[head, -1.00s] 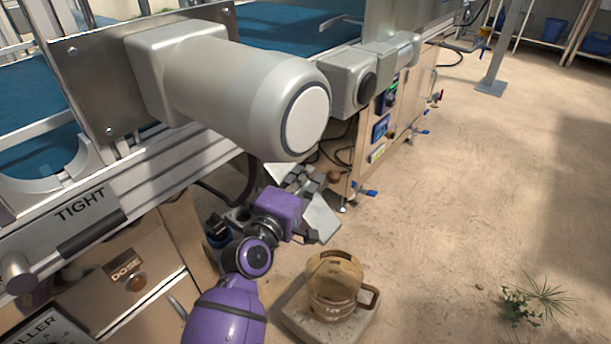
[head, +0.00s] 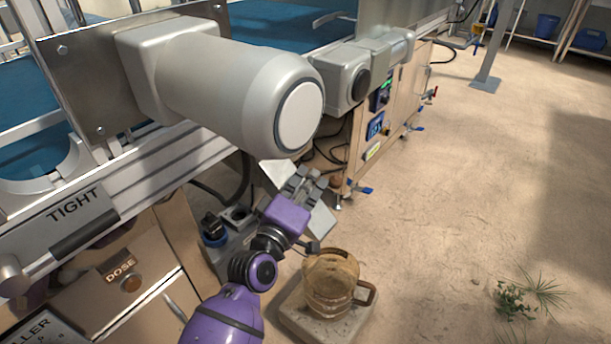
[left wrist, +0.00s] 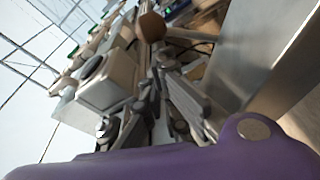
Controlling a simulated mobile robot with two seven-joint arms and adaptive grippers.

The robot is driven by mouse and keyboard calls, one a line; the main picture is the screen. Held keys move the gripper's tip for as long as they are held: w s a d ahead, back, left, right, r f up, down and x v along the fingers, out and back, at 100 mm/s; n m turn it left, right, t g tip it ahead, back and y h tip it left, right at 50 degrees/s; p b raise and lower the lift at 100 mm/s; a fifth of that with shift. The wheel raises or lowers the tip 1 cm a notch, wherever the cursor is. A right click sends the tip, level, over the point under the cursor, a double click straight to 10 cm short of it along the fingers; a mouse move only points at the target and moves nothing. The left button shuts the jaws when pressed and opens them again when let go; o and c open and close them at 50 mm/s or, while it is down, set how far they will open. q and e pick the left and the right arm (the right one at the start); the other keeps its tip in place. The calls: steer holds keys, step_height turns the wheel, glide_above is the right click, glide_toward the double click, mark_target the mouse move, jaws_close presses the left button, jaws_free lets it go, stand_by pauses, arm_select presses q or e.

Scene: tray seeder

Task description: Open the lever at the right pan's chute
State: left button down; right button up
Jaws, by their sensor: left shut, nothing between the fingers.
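My left gripper (head: 306,184), on the purple arm, is shut and empty. It is below the big grey motor, in front of a pale metal chute plate (head: 321,221). In the left wrist view the grey fingers (left wrist: 165,85) point toward a brown round knob (left wrist: 152,27) on a thin rod, likely the lever's handle. The knob is just beyond the fingertips in that view; I cannot tell whether they touch. In the head view the fingers and machine parts crowd this spot, and the lever is not clear. My right gripper is not in view.
The grey motor (head: 240,95) overhangs the arm. A brown see-through jug (head: 331,282) stands on a stone slab (head: 292,311) close to the right of the arm. Blue-handled valves (head: 362,189) stick out of the machine. The floor to the right is mostly clear.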

arm_select(q)
steer(key=d+m, duration=0.1)
steer(key=s+f+m, duration=0.1)
steer(key=m, duration=0.1)
steer(key=d+f+m+h, duration=0.1)
steer(key=m, duration=0.1)
steer(key=shift+s+d, duration=0.3)
steer(key=shift+s, duration=0.1)
steer(key=shift+s+d+f+m+h, duration=0.15)
steer(key=shift+d+f+m, duration=0.05)
steer(key=shift+m, duration=0.35)
steer(key=shift+s+d+f+m+h, duration=0.15)
steer(key=shift+d+f+m, duration=0.05)
steer(key=shift+m, duration=0.35)
steer(key=shift+s+d+f+m+h+b, duration=0.25)
steer(key=shift+f+m, duration=0.25)
steer(key=shift+m, duration=0.4)
steer(key=shift+s+d+f+m+h+b, duration=0.1)
steer(key=shift+d+f+m+h, duration=0.25)
steer(key=shift+m, duration=0.55)
steer(key=shift+a+f, duration=0.1)
steer(key=shift+f, duration=0.05)
